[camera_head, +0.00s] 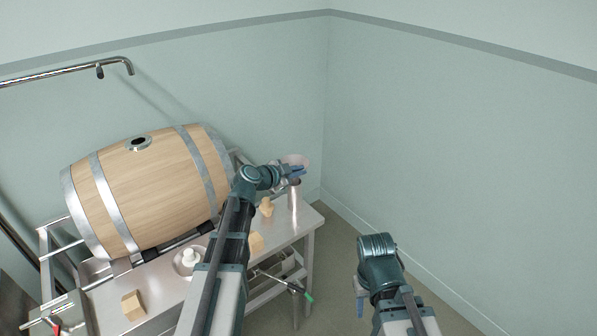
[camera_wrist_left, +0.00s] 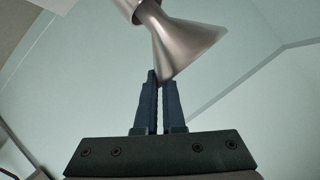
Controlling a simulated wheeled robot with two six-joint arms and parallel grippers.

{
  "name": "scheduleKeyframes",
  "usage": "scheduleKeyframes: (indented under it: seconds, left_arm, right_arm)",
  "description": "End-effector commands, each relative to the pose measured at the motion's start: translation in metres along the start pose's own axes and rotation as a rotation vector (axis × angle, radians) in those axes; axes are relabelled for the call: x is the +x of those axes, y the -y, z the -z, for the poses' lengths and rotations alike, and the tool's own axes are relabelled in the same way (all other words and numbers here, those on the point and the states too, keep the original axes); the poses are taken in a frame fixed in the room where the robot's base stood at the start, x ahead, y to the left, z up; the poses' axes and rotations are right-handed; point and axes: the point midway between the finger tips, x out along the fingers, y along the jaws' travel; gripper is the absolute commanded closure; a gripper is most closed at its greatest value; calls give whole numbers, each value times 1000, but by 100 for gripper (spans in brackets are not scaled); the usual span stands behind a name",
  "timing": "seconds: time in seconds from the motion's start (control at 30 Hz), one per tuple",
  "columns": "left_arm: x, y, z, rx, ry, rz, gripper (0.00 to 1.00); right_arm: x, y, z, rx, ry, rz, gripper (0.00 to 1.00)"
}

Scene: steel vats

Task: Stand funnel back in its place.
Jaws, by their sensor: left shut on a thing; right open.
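The funnel (camera_head: 294,159) is steel-coloured, with its wide mouth at the top in the head view. In the left wrist view the funnel (camera_wrist_left: 178,42) fills the upper middle, its cone flaring to the right. My left gripper (camera_head: 299,171) is shut on the funnel's rim; the fingertips (camera_wrist_left: 159,78) meet its edge in the wrist view. A tall steel cylinder (camera_head: 294,203) stands upright on the table right below the funnel. The spout end overlaps a wider round part in the wrist view; I cannot tell whether it is inside. My right gripper (camera_head: 360,294) is open and empty, off the table's right side.
A wooden barrel (camera_head: 155,185) with a bung hole lies on a rack at the left. The steel table (camera_head: 272,231) also carries wooden blocks (camera_head: 133,305) and a shallow dish (camera_head: 178,265) with a white object. A metal pipe (camera_head: 65,73) runs above the barrel. Floor at the right is clear.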

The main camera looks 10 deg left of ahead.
Motion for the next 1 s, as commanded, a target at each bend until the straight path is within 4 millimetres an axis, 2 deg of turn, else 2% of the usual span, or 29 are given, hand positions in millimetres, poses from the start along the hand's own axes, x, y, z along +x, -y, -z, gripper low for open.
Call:
scheduleKeyframes:
  seconds: [0.53, 0.87, 0.9, 1.0]
  left_arm:
    - [11, -16, -21, 0, 0, 0, 100]
    - [11, -17, -21, 0, 0, 0, 100]
    - [11, -17, -21, 0, 0, 0, 89]
    - [11, -17, -21, 0, 0, 0, 71]
  right_arm:
    - [28, 3, 2, 0, 0, 0, 53]
    - [29, 3, 2, 0, 0, 0, 53]
    - [29, 3, 2, 0, 0, 0, 53]
    - [29, 3, 2, 0, 0, 0, 53]
